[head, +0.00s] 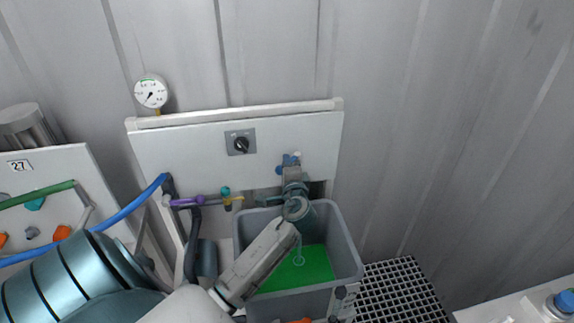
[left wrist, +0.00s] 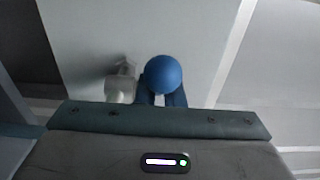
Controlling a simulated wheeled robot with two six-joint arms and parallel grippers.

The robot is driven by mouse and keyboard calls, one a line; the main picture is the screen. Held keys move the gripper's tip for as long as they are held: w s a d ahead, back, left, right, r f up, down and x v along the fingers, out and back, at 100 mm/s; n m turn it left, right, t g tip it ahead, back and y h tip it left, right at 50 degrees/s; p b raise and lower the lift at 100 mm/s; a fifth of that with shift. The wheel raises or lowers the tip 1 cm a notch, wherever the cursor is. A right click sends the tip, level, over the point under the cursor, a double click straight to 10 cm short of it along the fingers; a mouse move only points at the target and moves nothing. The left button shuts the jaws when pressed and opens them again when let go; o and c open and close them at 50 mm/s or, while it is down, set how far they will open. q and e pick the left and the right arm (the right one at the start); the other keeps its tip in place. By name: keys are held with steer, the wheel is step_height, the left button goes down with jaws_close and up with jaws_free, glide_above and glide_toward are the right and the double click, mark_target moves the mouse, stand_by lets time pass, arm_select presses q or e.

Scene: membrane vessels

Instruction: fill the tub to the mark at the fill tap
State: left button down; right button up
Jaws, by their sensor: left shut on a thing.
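The grey tub (head: 351,250) stands below the white wall panel, with a flat green surface (head: 310,268) inside it. A thin clear stream falls into the tub and makes a small ring on that surface. My left gripper (head: 292,172) reaches over the tub to the panel. It is shut on the blue tap knob (head: 290,158), which shows as a round blue ball (left wrist: 162,74) in the left wrist view. My gripper and wrist hide most of the tap and part of the tub. I cannot make out the fill mark. My right gripper is not in view.
A black dial switch (head: 241,145) and a pressure gauge (head: 151,92) are on and above the panel. Purple and yellow valve levers (head: 187,201) and a blue hose (head: 115,217) lie left of the tub. A black grating (head: 400,291) is at its right.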

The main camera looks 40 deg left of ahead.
arm_select(q)
steer(key=shift+f, duration=0.15)
steer(key=c, duration=1.5)
jaws_free()
steer(key=shift+s, duration=0.1)
steer(key=shift+c, duration=0.2)
steer(key=shift+s+d, duration=0.15)
steer(key=shift+d, duration=0.15)
steer(key=b+v, duration=0.3)
steer(key=v, duration=0.7)
steer(key=shift+s, duration=0.15)
